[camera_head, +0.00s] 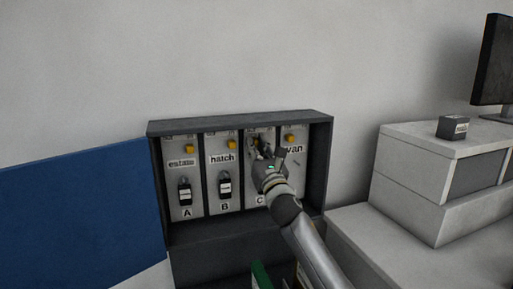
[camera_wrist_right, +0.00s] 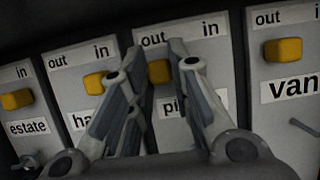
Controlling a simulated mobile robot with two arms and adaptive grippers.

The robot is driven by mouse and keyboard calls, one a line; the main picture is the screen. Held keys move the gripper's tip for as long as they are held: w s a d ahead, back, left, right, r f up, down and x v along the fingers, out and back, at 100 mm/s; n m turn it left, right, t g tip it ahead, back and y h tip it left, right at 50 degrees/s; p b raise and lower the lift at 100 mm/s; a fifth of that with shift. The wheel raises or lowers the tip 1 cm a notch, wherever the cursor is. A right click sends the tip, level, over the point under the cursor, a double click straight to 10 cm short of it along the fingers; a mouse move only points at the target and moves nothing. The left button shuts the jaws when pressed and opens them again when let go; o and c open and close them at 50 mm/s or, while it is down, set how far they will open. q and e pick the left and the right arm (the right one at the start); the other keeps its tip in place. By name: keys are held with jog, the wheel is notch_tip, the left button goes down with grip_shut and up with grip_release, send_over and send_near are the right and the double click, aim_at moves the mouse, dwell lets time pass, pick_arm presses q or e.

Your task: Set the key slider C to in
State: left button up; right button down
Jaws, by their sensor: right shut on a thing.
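The key cabinet (camera_head: 240,125) has several panels side by side, each with a yellow slider at the top. Panel C (camera_head: 259,199) is the third from the left. In the right wrist view its yellow slider C (camera_wrist_right: 158,70) sits between the fingers of my right gripper (camera_wrist_right: 152,60), nearer the "out" mark than the "in" mark. My right gripper is shut on it; it also shows in the head view (camera_head: 262,150), covering most of the slider. The panel's name label is partly hidden by a finger. My left gripper is not in view.
The estate slider (camera_head: 189,148) and hatch slider (camera_head: 232,145) are beside it on the left, the van slider (camera_head: 290,139) on the right. A blue panel (camera_head: 80,210) stands left, white drawers (camera_head: 420,170) right.

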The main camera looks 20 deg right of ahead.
aim_at(270, 135)
jog(key=shift+d, duration=0.1)
jog(key=d, duration=0.5)
jog(key=shift+w+d, duration=0.1)
jog(key=shift+d, duration=0.15)
jog(key=shift+a, duration=0.1)
jog(key=c, duration=1.3)
grip_release()
jog(key=shift+d, duration=0.2)
